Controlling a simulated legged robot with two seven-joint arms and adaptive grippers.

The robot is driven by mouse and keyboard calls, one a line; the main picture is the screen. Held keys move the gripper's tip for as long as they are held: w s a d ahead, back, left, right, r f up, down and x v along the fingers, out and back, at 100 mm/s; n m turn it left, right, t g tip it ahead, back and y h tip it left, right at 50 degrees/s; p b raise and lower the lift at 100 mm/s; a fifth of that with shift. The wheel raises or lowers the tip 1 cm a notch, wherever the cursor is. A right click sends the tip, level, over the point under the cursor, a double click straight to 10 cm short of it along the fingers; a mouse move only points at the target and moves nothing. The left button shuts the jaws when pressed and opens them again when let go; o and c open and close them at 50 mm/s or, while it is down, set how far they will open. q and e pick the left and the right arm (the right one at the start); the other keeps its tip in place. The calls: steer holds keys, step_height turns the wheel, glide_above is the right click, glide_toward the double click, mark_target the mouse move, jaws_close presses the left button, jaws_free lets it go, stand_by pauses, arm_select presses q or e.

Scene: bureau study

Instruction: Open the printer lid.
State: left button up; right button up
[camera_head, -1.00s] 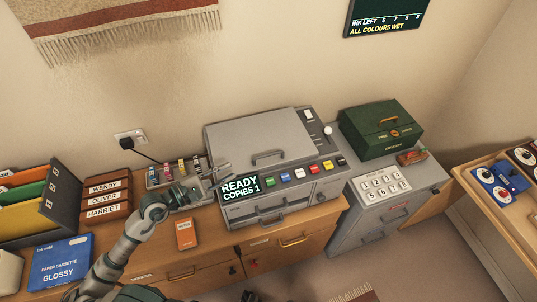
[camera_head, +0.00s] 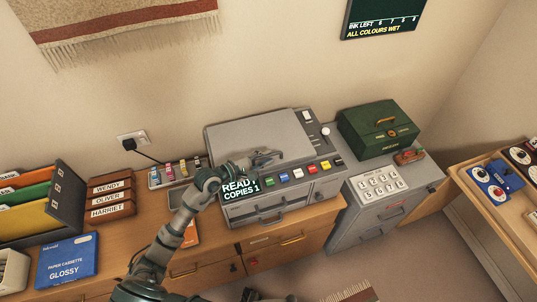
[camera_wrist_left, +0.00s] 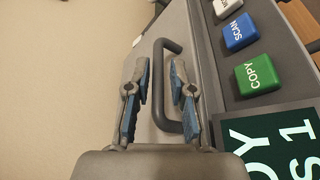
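The grey printer (camera_head: 245,140) stands on the wooden desk with its flat lid down. In the wrist view the lid's dark U-shaped handle (camera_wrist_left: 158,85) lies between my fingers, with its bar apart from the left finger and close to the right one. My left gripper (camera_head: 268,155) is over the lid's front edge and hides most of the handle in the head view. In the wrist view its two blue-padded fingers (camera_wrist_left: 160,75) are spread apart, and no firm hold shows. My right gripper is not in view.
The printer's panel has coloured buttons (camera_head: 284,177) and a READY screen (camera_head: 240,190) just below my gripper. A green box (camera_head: 378,130) stands at the right. Ink bottles in a tray (camera_head: 172,175) and name drawers (camera_head: 112,196) stand at the left.

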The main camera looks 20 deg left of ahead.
arm_select(q)
steer(key=shift+x, duration=0.8)
steer(key=shift+a+f, duration=0.1)
steer(key=shift+a, duration=0.05)
steer(key=shift+a, duration=0.1)
jaws_close()
